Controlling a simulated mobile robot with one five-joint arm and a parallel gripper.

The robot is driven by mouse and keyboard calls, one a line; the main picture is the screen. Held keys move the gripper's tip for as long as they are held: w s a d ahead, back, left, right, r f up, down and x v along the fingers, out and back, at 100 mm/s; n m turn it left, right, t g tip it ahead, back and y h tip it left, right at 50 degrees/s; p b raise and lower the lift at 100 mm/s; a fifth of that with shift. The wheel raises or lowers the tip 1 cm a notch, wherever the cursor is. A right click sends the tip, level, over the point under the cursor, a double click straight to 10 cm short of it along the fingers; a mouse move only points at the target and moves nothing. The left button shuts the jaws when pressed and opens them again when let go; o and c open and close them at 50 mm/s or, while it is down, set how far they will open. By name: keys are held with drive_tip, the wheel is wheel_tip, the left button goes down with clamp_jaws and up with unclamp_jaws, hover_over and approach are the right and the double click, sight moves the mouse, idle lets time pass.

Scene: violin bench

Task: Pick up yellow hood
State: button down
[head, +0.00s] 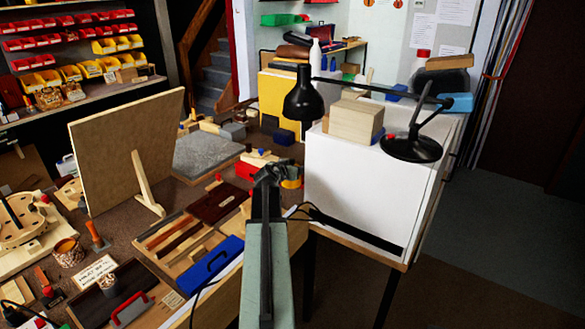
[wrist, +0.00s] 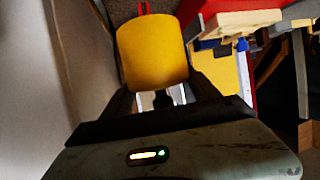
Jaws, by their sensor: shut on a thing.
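The yellow hood (wrist: 152,52) is a rounded, cup-like piece that fills the upper middle of the wrist view. It sits between the dark fingers of my gripper (wrist: 162,95), which is shut on it. In the head view my gripper (head: 273,173) is at the end of my arm, over the right edge of the bench. Only a small part of the yellow hood (head: 292,184) shows there, just right of the fingers. The rest of it is hidden behind them.
A white cabinet (head: 350,195) stands close on the right, with a black lamp (head: 410,148) and a wooden block (head: 354,121) on top. A red box (head: 247,170) is left of my gripper.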

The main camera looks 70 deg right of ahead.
drive_tip(key=w+d, duration=0.2)
drive_tip(key=w, duration=0.7)
drive_tip(key=w+d, duration=0.3)
drive_tip(key=w, duration=0.6)
drive_tip(key=shift+w+f, duration=0.25)
drive_tip(key=shift+w, duration=0.15)
